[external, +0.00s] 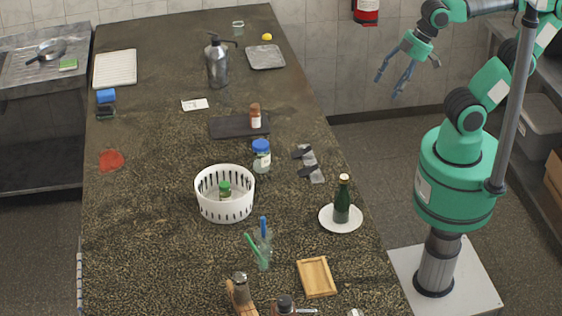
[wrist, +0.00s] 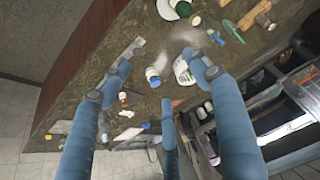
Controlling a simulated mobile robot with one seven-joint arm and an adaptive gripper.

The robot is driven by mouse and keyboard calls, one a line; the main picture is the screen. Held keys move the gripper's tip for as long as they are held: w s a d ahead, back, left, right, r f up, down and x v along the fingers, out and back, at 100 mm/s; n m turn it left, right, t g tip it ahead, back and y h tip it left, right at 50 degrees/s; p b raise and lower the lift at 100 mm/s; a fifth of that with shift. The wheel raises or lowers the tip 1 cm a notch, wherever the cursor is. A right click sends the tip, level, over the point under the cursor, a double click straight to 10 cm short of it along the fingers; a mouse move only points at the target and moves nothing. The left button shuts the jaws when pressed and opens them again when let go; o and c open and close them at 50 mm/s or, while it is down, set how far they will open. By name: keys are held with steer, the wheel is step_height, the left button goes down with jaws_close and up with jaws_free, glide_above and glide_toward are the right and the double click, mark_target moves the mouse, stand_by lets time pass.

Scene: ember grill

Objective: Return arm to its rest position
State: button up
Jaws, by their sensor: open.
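My green arm stands on a pale base plate at the right of the external view. My gripper (external: 398,73) hangs in the air beyond the counter's right edge, fingers pointing down and spread apart with nothing between them. The wrist view also shows my gripper (wrist: 165,95), its blue-grey fingers wide apart over a distant view of the counter. It touches nothing in either view.
The long dark counter (external: 155,190) holds a white basket (external: 225,207), a jar with a blue lid (external: 261,157), a green bottle (external: 342,200) on a white plate (external: 328,224) and a pump bottle (external: 217,66). Floor between counter and base is clear.

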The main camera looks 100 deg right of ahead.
step_height(320, 180, down, 6)
steer(key=b, duration=0.4)
steer(key=shift+r+b, duration=0.1)
steer(key=shift+b, duration=0.25)
stand_by(0.8)
